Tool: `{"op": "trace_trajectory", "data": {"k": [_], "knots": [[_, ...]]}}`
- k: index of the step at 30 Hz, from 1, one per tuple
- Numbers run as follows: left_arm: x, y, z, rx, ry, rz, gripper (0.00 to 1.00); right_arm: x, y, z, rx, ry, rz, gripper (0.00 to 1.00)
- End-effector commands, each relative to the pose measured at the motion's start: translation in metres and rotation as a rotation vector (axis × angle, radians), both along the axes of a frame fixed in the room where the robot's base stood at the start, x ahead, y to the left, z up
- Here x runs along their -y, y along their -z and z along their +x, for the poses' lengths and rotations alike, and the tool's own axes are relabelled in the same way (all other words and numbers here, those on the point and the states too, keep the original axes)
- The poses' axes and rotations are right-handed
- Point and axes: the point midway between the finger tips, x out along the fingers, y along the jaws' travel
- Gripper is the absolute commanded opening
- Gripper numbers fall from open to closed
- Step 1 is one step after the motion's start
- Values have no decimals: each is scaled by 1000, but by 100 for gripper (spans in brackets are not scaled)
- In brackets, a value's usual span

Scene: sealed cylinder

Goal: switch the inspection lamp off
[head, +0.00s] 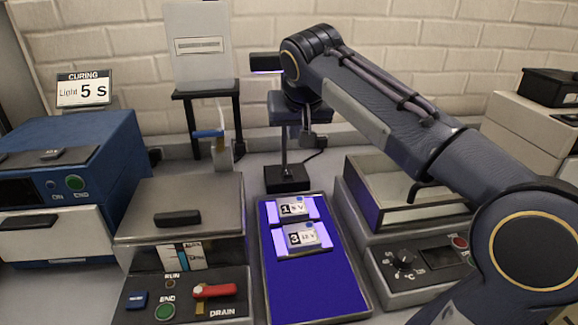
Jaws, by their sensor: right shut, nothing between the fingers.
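The inspection lamp has a black base (287,180) and a thin upright post behind the tray. Its dark head (265,62) shows left of my right arm's wrist, with a violet glow along its underside. The tray below is lit blue-violet, so the lamp looks lit. My right gripper (307,143) points down, shut and empty, above and slightly right of the lamp base, close to the post. I cannot tell whether it touches the lamp. My right wrist hides the upper post; no switch can be made out. My left gripper is out of view.
The blue-lit tray (318,290) holds two labelled pieces (303,238). Left are a grey-lidded station (180,200) and a blue curing box (75,150). Right is an open-topped box with a dial (405,262). My right arm crosses above it. A brick wall stands behind.

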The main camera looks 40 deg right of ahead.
Motion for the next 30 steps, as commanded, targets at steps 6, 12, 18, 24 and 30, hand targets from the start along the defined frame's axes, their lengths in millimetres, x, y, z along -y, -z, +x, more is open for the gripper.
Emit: {"op": "trace_trajectory", "data": {"k": [6,12,18,24,30], "knots": [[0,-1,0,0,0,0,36,0,0,0,0,-1,0,0],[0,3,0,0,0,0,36,4,13,7,-3,-1,1,0],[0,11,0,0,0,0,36,15,47,27,-6,0,2,0],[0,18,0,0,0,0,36,27,81,49,-5,-1,2,0],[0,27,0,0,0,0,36,26,109,47,-2,-2,1,0]]}}
